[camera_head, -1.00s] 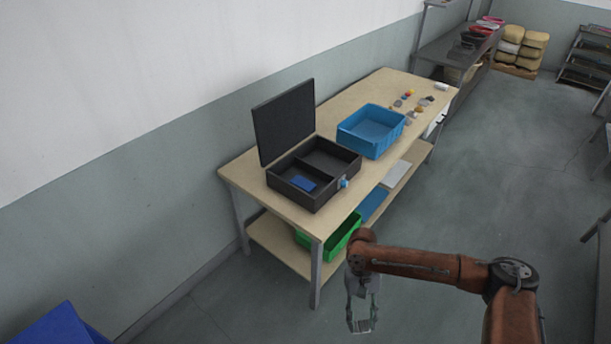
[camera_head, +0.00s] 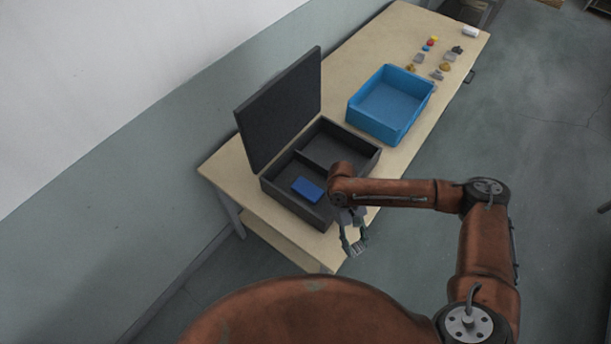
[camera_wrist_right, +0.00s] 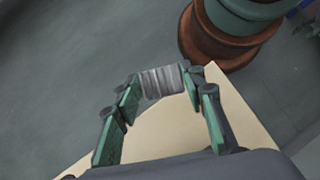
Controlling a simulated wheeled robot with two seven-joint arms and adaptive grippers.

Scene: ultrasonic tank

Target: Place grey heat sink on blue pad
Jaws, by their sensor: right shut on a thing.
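My right gripper (camera_head: 356,250) is shut on the grey heat sink (camera_head: 357,248), a small ribbed block between its fingertips. The heat sink also shows in the right wrist view (camera_wrist_right: 162,82), gripped between the green fingers. The gripper hangs near the front edge of the table, to the right of and below the open black case. The blue pad (camera_head: 308,189) lies in the near compartment of the black case (camera_head: 322,224), up and left of the gripper. My left gripper is not in view.
The case's lid (camera_head: 282,112) stands raised on the wall side. A blue bin (camera_head: 391,104) stands behind the case on the wooden table (camera_head: 232,172). Several small parts (camera_head: 440,62) and a white object (camera_head: 470,31) lie farther back.

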